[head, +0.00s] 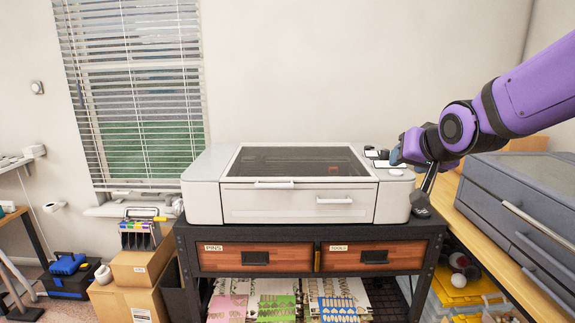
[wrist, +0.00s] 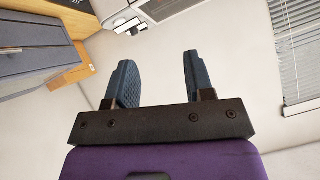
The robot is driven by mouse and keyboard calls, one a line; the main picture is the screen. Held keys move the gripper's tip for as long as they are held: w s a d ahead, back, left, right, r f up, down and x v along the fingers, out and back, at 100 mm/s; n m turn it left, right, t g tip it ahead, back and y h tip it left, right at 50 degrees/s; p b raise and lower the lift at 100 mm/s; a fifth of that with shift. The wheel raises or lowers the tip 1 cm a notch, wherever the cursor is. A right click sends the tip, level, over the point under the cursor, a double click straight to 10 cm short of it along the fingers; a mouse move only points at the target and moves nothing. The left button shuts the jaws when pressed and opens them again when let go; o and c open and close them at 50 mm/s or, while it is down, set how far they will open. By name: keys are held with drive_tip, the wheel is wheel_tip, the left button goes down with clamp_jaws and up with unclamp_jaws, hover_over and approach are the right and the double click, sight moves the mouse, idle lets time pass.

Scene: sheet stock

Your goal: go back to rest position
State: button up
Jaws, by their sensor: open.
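My purple arm reaches in from the right in the head view. My gripper (head: 398,158) is raised beside the right end of the white machine (head: 202,200), which has a dark glass lid. In the wrist view my gripper (wrist: 158,80) shows two dark blue fingers set well apart. Nothing is between them, so it is open and empty.
The machine stands on a black cart with two wooden drawers (head: 255,258) and sheets (head: 275,305) below. A grey drawer cabinet (head: 480,205) stands on a wooden bench at right, under my arm. Cardboard boxes (head: 140,265) are at left. Open air lies above the machine.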

drive_tip(key=s+d+n+g, duration=0.1)
drive_tip(key=s+d+g, duration=0.1)
drive_tip(key=s, duration=1)
drive_tip(key=s+d+n+g+h, duration=0.1)
drive_tip(key=s+d+g, duration=0.2)
drive_tip(key=s, duration=1)
drive_tip(key=shift+s+d+g, duration=0.3)
drive_tip(key=shift+g, duration=0.1)
